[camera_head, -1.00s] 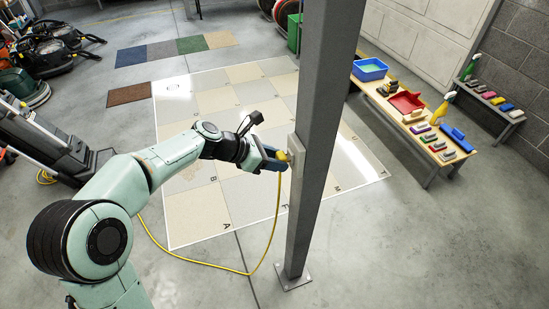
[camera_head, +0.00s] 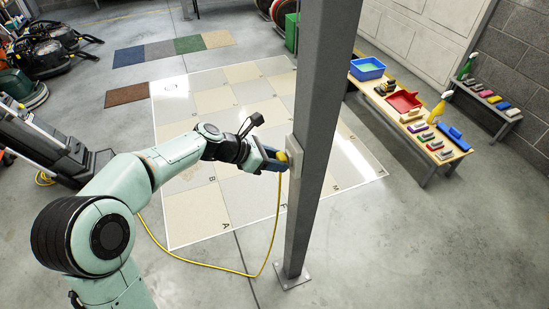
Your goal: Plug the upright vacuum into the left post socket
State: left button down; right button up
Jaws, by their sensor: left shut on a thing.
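My left gripper (camera_head: 276,161) is shut on a yellow plug (camera_head: 283,157) at the left face of the grey steel post. The plug touches or nearly touches the pale socket box (camera_head: 294,157) on that post (camera_head: 318,120); the gripper hides how deep it sits. A yellow cord (camera_head: 263,262) hangs from the plug and loops over the floor behind my left arm. The dark upright vacuum (camera_head: 62,150) stands at the left edge, partly cut off by the frame, with some yellow cord beside it. My right gripper is not in view.
A wooden bench (camera_head: 424,150) with a blue tub (camera_head: 367,68), a red tray (camera_head: 403,101), a spray bottle and several brushes stands right of the post. Floor machines (camera_head: 50,50) stand at the back left. The tiled floor panel (camera_head: 225,200) is clear apart from the cord.

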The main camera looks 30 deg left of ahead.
pick_arm(q)
jog(key=shift+w+d, duration=0.15)
dwell(0.5)
jog(key=c, duration=0.5)
grip_release()
jog(key=p+v, duration=0.1)
jog(key=v, duration=1.2)
